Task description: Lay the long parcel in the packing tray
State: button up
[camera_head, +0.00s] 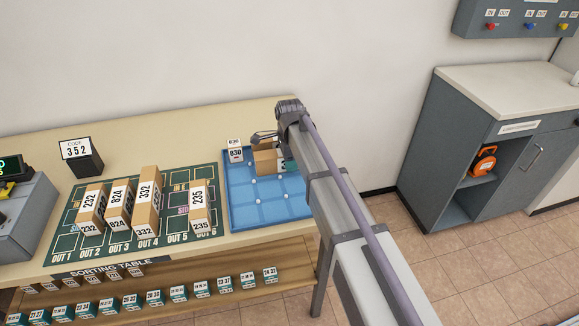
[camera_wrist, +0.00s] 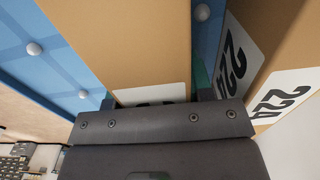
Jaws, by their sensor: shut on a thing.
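In the wrist view my gripper (camera_wrist: 155,92) is shut on a long brown parcel (camera_wrist: 130,40), with one finger on each side. A white label on the parcel is partly hidden by the gripper. Blue tray surface with white studs (camera_wrist: 35,48) shows beside and below it. In the head view a brown parcel (camera_head: 264,163) is at the back of the blue packing tray (camera_head: 240,212), partly covered by my arm. I cannot tell whether the held parcel touches the tray floor.
Another brown parcel labelled 224 (camera_wrist: 268,50) stands close to the right of the held one. A white 830 tag (camera_head: 235,155) is at the tray's back left. Several upright parcels (camera_head: 148,205) stand on the green sorting mat (camera_head: 70,240). The tray's front half is clear.

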jog(key=shift+f, duration=0.15)
jog(key=o, duration=1.2)
jog(key=shift+r, duration=0.2)
notch_tip(320, 180, up, 12)
jog(key=p, duration=1.2)
jog(key=shift+r, duration=0.25)
jog(key=shift+f, duration=0.1)
